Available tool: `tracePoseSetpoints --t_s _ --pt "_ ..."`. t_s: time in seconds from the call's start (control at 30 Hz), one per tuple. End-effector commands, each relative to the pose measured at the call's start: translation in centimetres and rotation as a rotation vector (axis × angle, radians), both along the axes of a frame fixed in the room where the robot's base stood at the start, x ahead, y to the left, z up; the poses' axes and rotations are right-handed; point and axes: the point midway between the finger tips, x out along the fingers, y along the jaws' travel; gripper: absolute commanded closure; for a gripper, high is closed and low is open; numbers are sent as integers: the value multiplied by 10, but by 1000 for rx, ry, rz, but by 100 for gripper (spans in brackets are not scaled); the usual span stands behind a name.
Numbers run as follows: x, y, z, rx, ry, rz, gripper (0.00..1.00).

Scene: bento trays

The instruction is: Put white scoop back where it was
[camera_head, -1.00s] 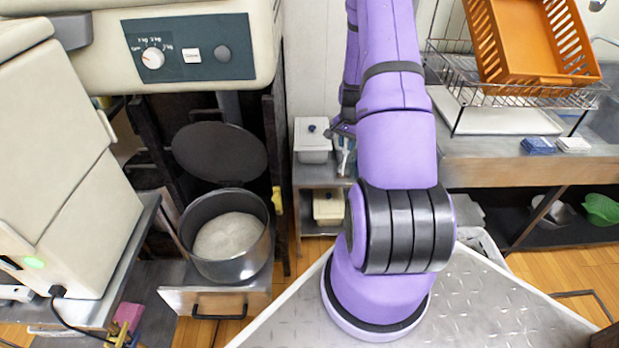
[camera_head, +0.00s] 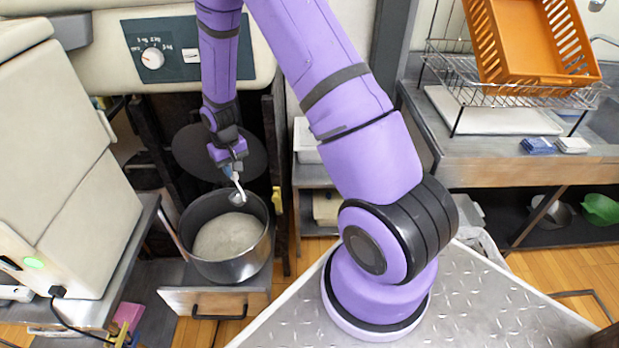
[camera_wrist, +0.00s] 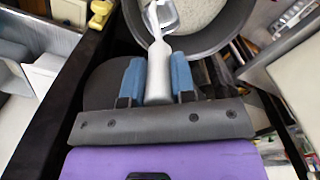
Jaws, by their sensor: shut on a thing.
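My gripper (camera_head: 227,166) is above the far rim of the dark pot (camera_head: 242,268), in front of the raised round black lid (camera_head: 190,150). Its blue fingers, also in the wrist view (camera_wrist: 158,80), are shut on the handle of the white scoop (camera_head: 237,194). In the wrist view the scoop's handle (camera_wrist: 156,60) runs out from between the fingers, and its bowl end overlaps the pot's rim (camera_wrist: 215,45). The pot holds a pale white mass (camera_head: 228,238). I cannot tell whether the scoop touches the pot.
A white lidded container (camera_head: 304,140) stands on a small metal shelf behind my arm. A beige machine (camera_head: 60,180) stands at the left. A counter at the right holds a wire rack (camera_head: 530,92) with an orange basket (camera_head: 528,40).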

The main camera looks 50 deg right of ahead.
Motion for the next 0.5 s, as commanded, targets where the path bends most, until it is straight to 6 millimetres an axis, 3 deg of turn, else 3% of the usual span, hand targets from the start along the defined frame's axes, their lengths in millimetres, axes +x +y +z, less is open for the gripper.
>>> tracePoseSetpoints --t_s 0.2,0.5 --pt "19 45 4 -1 -1 158 100" --pt "16 41 2 -1 7 146 100"
